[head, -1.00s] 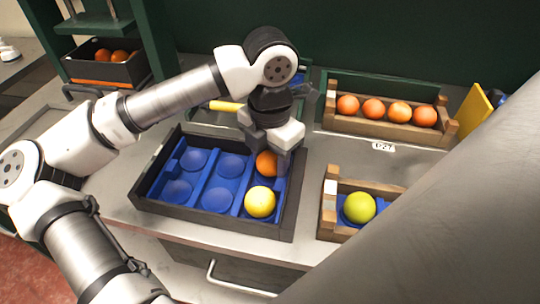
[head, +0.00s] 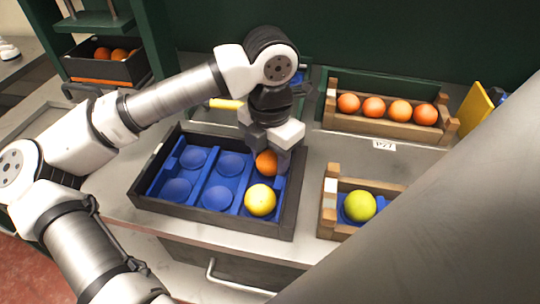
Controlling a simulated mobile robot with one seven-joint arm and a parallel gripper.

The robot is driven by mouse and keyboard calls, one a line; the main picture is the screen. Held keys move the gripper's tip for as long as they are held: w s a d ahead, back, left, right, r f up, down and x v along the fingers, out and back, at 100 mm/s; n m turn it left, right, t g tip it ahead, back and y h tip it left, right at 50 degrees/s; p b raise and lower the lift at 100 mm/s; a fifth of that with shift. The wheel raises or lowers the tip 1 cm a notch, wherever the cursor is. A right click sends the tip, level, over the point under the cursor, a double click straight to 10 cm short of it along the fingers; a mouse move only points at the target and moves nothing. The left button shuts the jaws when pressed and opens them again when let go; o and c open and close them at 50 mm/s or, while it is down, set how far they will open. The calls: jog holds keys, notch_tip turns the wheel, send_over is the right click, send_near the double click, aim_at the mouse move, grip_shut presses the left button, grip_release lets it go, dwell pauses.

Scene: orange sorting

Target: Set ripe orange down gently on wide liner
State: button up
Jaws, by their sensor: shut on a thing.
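A ripe orange (head: 266,163) is between the fingers of my gripper (head: 275,160), which is shut on it. My gripper points down over the back right cup of the wide blue liner (head: 202,173). The liner lies in a dark tray (head: 213,222). The fingers hide part of the orange, and I cannot tell whether it touches the liner. A yellow fruit (head: 260,200) sits in the front right cup, just in front of the orange. The other liner cups in view are empty.
A wooden crate (head: 385,128) with several oranges stands at the back right. A smaller wooden crate (head: 329,205) with a yellow-green fruit (head: 359,207) on blue liner stands right of the tray. A dark bin (head: 110,70) with oranges is at the upper left.

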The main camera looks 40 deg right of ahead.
jog(key=o, duration=1.1)
jog(key=shift+c, duration=0.2)
jog(key=shift+r+p, duration=2.15)
jog(key=shift+r, duration=1.9)
